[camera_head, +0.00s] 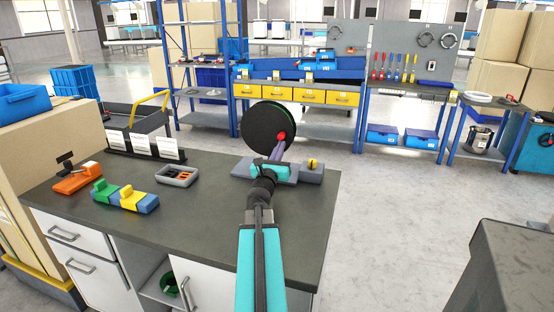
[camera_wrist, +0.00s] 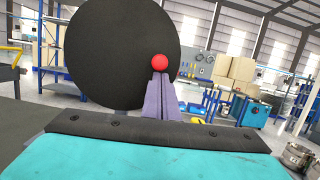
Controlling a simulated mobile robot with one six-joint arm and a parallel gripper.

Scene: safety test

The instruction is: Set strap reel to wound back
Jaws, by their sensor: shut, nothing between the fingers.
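The strap reel (camera_head: 262,126) is a large black disc with a green rim, standing upright at the back right of the workbench. It also fills the upper left of the wrist view (camera_wrist: 115,45). A red knob (camera_head: 282,135) sits on its right side; in the wrist view the knob (camera_wrist: 159,62) is right above my fingertips. My gripper (camera_head: 277,147) is shut, its purple fingers together, with nothing between them. The fingertips (camera_wrist: 160,76) are at or just below the knob; I cannot tell whether they touch it. My arm hides part of the reel's grey base (camera_head: 312,172).
The workbench (camera_head: 215,225) also holds an orange tool (camera_head: 77,178), green, yellow and blue blocks (camera_head: 128,198), a grey tray (camera_head: 176,176) and upright cards (camera_head: 142,144). A yellow piece (camera_head: 312,164) sits on the base's right end. The bench's front middle is clear.

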